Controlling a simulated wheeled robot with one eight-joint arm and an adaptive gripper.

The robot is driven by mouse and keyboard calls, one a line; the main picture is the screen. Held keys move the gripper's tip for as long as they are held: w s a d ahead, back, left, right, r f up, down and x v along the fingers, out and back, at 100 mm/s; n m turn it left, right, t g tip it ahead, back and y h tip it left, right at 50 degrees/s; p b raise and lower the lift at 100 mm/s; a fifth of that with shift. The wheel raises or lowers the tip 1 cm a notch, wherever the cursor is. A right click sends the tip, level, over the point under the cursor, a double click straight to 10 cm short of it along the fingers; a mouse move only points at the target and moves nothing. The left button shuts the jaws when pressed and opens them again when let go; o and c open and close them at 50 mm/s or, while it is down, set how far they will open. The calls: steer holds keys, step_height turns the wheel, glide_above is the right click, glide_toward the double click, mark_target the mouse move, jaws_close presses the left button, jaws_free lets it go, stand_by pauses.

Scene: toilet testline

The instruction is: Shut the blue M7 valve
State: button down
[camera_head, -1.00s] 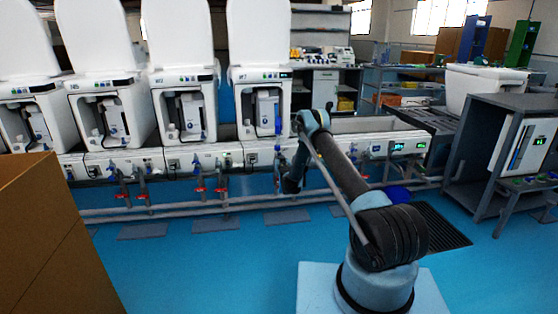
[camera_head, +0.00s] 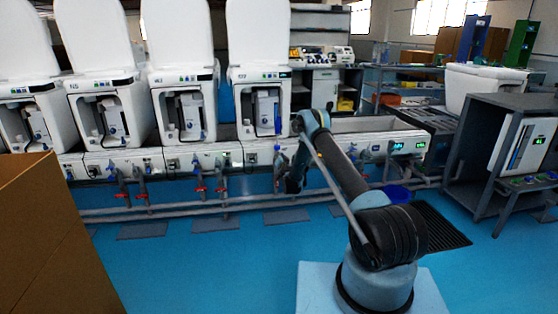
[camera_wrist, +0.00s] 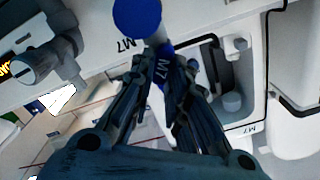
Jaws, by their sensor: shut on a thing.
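The blue M7 valve (camera_wrist: 161,66) shows in the wrist view as a blue lever labelled M7, between the fingers of my gripper (camera_wrist: 155,72). The fingers are closed on the lever and hide part of it. A round blue knob (camera_wrist: 137,17) shows just above it, near the white panel marked M7. In the head view my gripper (camera_head: 285,175) is at the front of the bench, below the M7 toilet unit (camera_head: 258,100). It is small and dark there, and the valve is hard to make out.
More toilet units (camera_head: 185,105) stand to the left along the white bench, with pipes and red valve handles (camera_head: 201,189) below. A brown box (camera_head: 55,240) is at the lower left. A grey pipe fitting (camera_wrist: 45,60) is near my gripper in the wrist view. Blue floor is clear in front.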

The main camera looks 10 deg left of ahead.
steer(key=m, duration=0.7)
steer(key=d+f+m, duration=0.1)
steer(key=m, duration=0.3)
steer(key=shift+w, duration=0.1)
stand_by(0.4)
steer(key=c, duration=1.6)
jaws_free()
steer(key=shift+f, duration=0.1)
steer(key=shift+o, duration=0.2)
steer(key=shift+a, duration=0.1)
